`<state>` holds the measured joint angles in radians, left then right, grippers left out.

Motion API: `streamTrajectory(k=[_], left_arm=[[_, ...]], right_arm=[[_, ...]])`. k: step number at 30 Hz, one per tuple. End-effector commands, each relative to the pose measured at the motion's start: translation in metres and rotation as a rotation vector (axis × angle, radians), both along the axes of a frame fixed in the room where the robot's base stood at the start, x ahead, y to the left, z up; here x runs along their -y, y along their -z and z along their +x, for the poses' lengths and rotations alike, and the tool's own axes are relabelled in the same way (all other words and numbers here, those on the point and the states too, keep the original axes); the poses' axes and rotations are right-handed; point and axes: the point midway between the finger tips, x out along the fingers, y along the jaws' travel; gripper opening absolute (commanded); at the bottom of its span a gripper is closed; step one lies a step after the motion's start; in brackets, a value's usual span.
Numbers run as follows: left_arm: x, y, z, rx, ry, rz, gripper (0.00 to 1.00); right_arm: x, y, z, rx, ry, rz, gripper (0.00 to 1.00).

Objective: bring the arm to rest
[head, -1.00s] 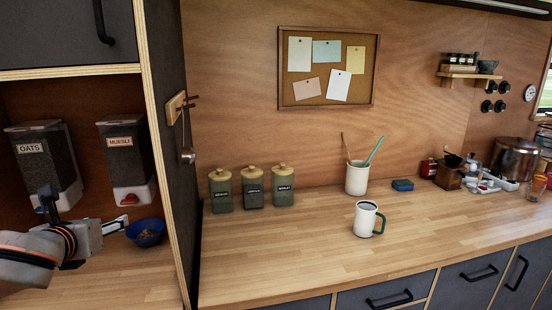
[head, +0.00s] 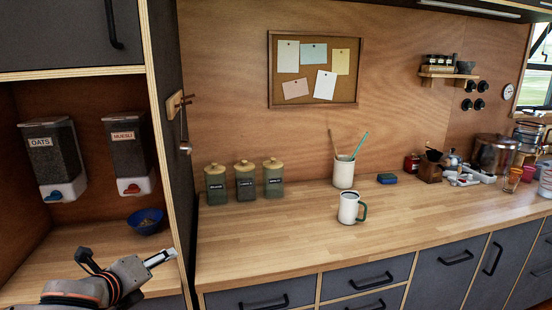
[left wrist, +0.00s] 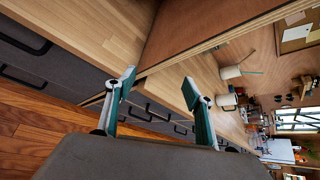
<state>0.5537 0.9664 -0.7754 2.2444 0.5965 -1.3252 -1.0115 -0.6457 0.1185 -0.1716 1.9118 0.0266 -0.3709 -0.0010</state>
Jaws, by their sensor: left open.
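My left arm comes in at the lower left of the head view. Its left gripper (head: 160,258) is in front of the cereal alcove, near the edge of the dividing panel (head: 172,190). In the left wrist view the left gripper (left wrist: 158,85) shows two green-grey fingers spread apart with nothing between them. The blue bowl (head: 146,228) with cereal in it stands in the alcove, behind and apart from the gripper. My right gripper is not in view.
Oats (head: 52,155) and muesli (head: 128,150) dispensers hang in the alcove. On the counter (head: 280,235) are green canisters (head: 245,183), a utensil pot (head: 344,173) and a white mug (head: 348,209). The counter's front left is clear.

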Motion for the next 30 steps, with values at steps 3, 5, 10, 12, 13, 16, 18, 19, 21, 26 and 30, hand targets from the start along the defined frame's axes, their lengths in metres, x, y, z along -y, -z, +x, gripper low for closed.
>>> streamTrajectory(k=[3,5,10,12,13,16,18,19,21,26,30], left_arm=[[0.037,0.049,-0.01,-0.068,-0.045,-0.268,0.53],[0.053,0.069,-0.017,-0.099,-0.08,-0.404,0.53],[0.083,0.128,-0.041,-0.196,-0.221,-0.776,0.53],[0.091,0.152,-0.054,-0.236,-0.296,-0.922,0.53],[0.093,0.163,-0.061,-0.251,-0.331,-0.982,0.53],[0.096,0.2,-0.085,-0.3,-0.46,-1.178,0.53],[0.096,0.226,-0.105,-0.329,-0.561,-1.306,0.53],[0.095,0.237,-0.115,-0.339,-0.607,-1.359,0.53],[0.091,0.264,-0.14,-0.358,-0.718,-1.476,0.53],[0.078,0.315,-0.199,-0.37,-0.956,-1.686,0.53],[0.069,0.342,-0.239,-0.36,-1.096,-1.789,0.53]], right_arm=[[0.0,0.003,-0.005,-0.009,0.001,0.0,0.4],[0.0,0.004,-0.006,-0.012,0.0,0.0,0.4],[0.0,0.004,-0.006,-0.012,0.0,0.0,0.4],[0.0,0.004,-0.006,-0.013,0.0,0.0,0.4],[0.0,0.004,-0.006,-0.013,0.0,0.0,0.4],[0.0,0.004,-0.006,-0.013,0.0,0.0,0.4],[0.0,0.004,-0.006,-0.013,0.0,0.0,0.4],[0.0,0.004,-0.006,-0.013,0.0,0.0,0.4],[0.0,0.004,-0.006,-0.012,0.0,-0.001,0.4],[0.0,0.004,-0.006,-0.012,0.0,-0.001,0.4],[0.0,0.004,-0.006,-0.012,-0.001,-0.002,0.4]])
